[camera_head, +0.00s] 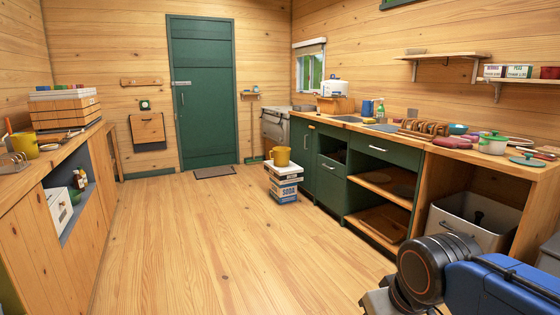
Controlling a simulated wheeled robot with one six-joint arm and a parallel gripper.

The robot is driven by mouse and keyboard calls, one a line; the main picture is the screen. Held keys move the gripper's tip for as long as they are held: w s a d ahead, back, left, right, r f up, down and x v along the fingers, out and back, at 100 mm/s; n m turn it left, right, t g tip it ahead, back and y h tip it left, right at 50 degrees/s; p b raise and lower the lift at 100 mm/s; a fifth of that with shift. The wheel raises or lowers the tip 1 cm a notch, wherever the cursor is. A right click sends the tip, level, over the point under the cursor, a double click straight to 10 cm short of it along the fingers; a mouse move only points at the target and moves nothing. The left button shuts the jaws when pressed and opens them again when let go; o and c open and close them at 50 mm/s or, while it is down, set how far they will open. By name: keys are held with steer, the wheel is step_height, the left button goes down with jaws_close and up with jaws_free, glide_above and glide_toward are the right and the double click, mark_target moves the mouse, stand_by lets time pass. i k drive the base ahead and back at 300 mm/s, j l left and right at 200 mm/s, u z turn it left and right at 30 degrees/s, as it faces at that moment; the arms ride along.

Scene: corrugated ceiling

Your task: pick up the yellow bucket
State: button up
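A yellow bucket-like container (281,156) stands upright on top of a small stack of boxes (285,184) on the floor, in front of the green cabinets. A second yellow container (24,144) stands on the left counter, with thin items sticking out of it. I cannot tell from this view alone which one is called the bucket. Part of my blue and dark grey arm shows at the bottom right, far from both containers. My gripper's fingers do not show.
Wooden floor (180,240) is clear in the middle. The left counter (60,150) and the right green cabinets (330,175) line the sides. A white bin (465,222) sits under the right counter. A green door (203,95) and a doormat (214,172) are at the back.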

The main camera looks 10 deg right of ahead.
mark_target(281, 155)
steer(key=i+z, duration=0.2)
steer(key=i, duration=5.15)
steer(key=i+u, duration=0.3)
steer(key=i+l+u, duration=0.1)
steer(key=i+u, duration=0.2)
steer(key=i, duration=0.1)
